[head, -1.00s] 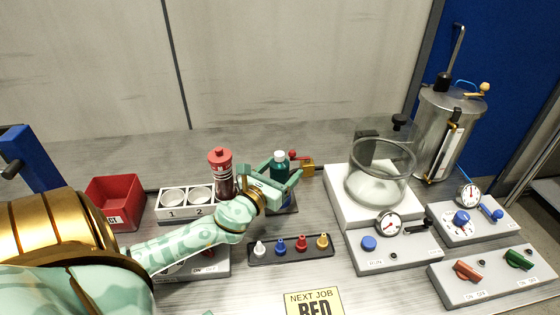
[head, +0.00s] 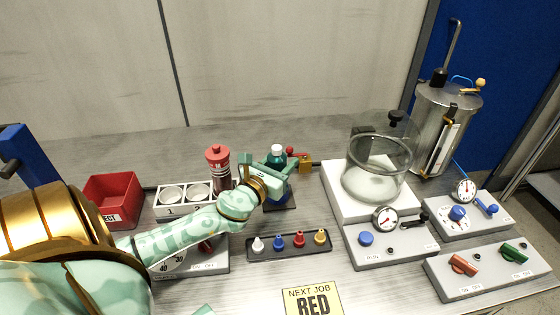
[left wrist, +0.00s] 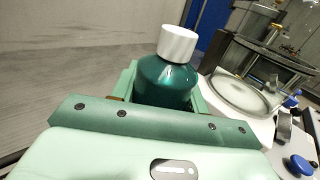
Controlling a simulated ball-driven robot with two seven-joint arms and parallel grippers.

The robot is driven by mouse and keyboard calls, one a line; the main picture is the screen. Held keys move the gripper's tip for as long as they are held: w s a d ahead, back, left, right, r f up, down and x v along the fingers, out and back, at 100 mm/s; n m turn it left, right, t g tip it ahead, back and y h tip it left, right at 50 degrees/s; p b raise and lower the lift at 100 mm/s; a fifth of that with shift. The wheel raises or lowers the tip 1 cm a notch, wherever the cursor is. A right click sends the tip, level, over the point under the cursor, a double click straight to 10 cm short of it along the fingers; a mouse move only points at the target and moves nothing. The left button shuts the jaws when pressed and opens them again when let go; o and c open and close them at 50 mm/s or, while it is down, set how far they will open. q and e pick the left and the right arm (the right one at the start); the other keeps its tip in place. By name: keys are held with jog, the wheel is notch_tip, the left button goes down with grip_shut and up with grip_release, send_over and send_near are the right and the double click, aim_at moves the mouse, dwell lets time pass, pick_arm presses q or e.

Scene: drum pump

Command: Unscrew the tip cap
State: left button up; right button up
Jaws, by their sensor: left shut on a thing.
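A teal bottle with a white cap stands at the middle of the bench. The white cap (head: 277,150) is on top of the bottle (head: 276,161) in the head view. In the left wrist view the ribbed white cap (left wrist: 178,44) sits on the dark teal bottle (left wrist: 163,82). My left gripper (head: 273,173) is shut on the bottle's body, below the cap, with a finger on each side. The bottle's lower part is largely hidden by the gripper. My right gripper is not in view.
A tray of coloured tips (head: 289,246) lies in front of the bottle. A red-topped bottle (head: 218,168) and a white two-hole rack (head: 183,209) stand left. A red bin (head: 112,198) is farther left. A glass chamber (head: 376,165) and control boxes stand right.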

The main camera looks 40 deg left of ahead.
pick_arm(q)
jog(key=r+p, duration=0.2)
jog(key=r, duration=0.1)
jog(key=shift+s+d+r, duration=0.2)
jog(key=shift+r, duration=0.1)
jog(key=s+d+r+p, duration=0.5)
jog(key=s+d+r, duration=0.3)
jog(key=d, duration=0.2)
jog(key=shift+s+d+r, duration=0.2)
jog(key=shift+s+r, duration=0.1)
jog(key=shift+s, duration=0.05)
